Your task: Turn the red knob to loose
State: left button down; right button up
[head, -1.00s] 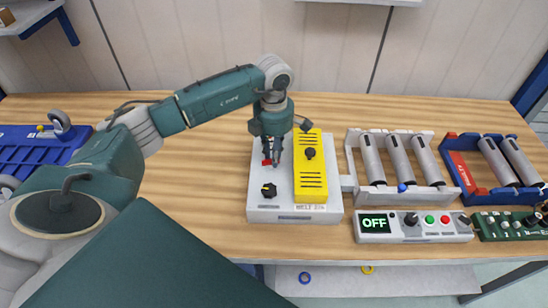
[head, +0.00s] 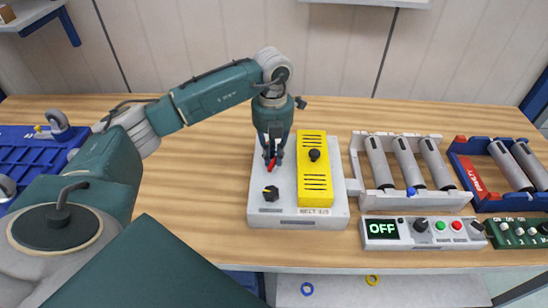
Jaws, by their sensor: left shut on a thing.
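The red knob (head: 271,165) stands on the left side of the light grey panel (head: 325,214). My left gripper (head: 272,157) points down from above with its fingers shut on the red knob, which they partly cover. A black knob (head: 270,193) with a yellow mark sits just in front of it on the same panel. A yellow slotted cover (head: 313,180) with a black knob (head: 314,155) is to the right. My right gripper is not in view.
A grey roller frame (head: 417,200) and a blue roller frame (head: 462,150) stand to the right. A control box (head: 405,230) reading OFF is in front of them. A blue tray (head: 28,150) lies at the far left. The wooden table is clear between.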

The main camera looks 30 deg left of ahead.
pick_arm(q)
jog(key=shift+a+r+n+b, duration=0.1)
jog(key=shift+n+b, duration=0.1)
jog(key=shift+n, duration=0.85)
jog(key=shift+a+r+n+b, duration=0.1)
jog(key=shift+n+b, duration=0.05)
jog(key=shift+n, duration=0.9)
jog(key=c, duration=1.7)
grip_release()
jog(key=shift+s, duration=0.1)
jog(key=shift+o, duration=0.2)
jog(key=shift+f, duration=0.1)
notch_tip(320, 180, up, 12)
jog(key=shift+s+d+f, duration=0.1)
